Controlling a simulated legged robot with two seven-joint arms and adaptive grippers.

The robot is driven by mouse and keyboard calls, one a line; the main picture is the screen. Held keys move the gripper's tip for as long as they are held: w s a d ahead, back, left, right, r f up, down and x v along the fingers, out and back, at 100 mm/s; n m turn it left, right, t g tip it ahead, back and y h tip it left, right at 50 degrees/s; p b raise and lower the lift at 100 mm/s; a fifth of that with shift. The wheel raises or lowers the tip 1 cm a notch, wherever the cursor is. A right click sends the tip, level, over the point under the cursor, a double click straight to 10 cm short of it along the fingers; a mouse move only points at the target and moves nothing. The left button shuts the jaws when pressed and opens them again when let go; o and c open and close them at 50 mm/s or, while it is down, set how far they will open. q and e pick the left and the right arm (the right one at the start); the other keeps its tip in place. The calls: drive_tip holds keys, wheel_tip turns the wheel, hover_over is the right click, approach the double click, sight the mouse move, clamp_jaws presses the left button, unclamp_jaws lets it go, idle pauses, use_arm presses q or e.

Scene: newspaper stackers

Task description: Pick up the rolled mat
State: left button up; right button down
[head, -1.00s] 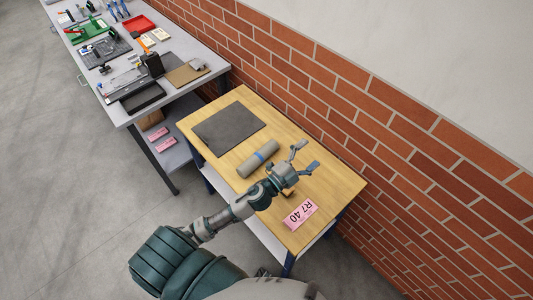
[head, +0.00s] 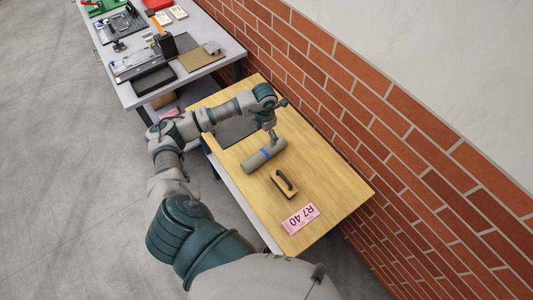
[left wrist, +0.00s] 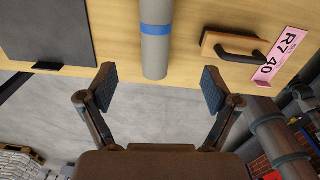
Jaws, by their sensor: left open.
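The rolled mat (head: 254,164) is a grey roll with a blue band, lying on the wooden tabletop (head: 330,195). In the left wrist view the mat (left wrist: 155,58) lies ahead, lined up with the gap between my fingers. My left gripper (head: 271,131) points down just above the mat, near its blue band. The left wrist view shows my gripper's fingers (left wrist: 158,89) open and empty, one toward each side of the roll. My right gripper is not in view.
A wooden float with a dark handle (head: 285,184) and a pink card reading "R7 40" (head: 300,219) lie beside the mat. A dark flat sheet (left wrist: 45,30) lies on its other side. A brick wall (head: 400,130) runs behind. A cluttered grey bench (head: 215,62) stands at upper left.

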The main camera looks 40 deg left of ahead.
sight(265, 151)
use_arm(q)
drive_tip(key=f, duration=0.6)
drive_tip(key=a+f+p, duration=0.1)
drive_tip(key=f, duration=0.2)
drive_tip(key=shift+w+f, duration=0.1)
drive_tip(key=shift+f, duration=0.1)
drive_tip(key=shift+d+f, duration=0.4)
wheel_tip(265, 151, down, 4)
drive_tip(key=shift+w+a+f+p, duration=0.1)
drive_tip(key=shift+f+p, duration=0.1)
drive_tip(key=shift+p, duration=0.45)
drive_tip(key=shift+a+f, duration=0.3)
drive_tip(key=shift+a, duration=0.2)
drive_tip(key=c, duration=0.4)
drive_tip(key=shift+d, duration=0.2)
drive_tip(key=c, duration=0.7)
drive_tip(key=shift+d+r, duration=0.1)
drive_tip(key=shift+d, duration=0.05)
drive_tip(key=c, duration=0.5)
drive_tip(key=shift+r, duration=0.1)
drive_tip(key=shift+c, duration=0.2)
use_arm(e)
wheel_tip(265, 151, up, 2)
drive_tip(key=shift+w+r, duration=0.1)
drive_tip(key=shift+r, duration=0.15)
